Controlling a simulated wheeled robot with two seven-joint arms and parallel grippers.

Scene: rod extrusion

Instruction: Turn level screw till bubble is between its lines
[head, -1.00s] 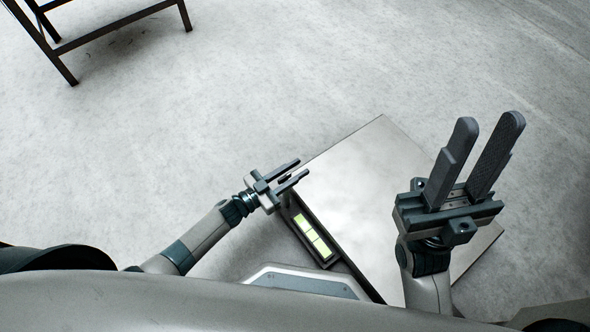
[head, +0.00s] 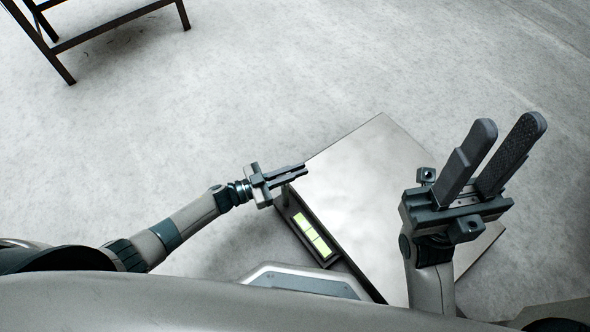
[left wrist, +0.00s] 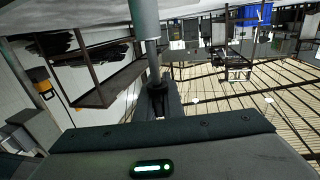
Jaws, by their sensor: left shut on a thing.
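The level (head: 313,236) is a bright green strip in a dark mount at the plate's left edge in the head view. Dark lines cross it; I cannot make out the bubble's place. My left gripper (head: 303,171) is at the plate's left corner, its fingers close together and shut on the level screw. The screw itself is hidden in the head view. In the left wrist view, a grey upright cylinder (left wrist: 145,20) runs down towards my dark fingers (left wrist: 158,98). My right gripper (head: 507,122) is open and empty above the plate's right side.
The shiny metal plate (head: 365,185) fills the middle right of the head view. A dark metal frame (head: 115,25) stands far off at the upper left. The grey floor (head: 220,95) between them is clear.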

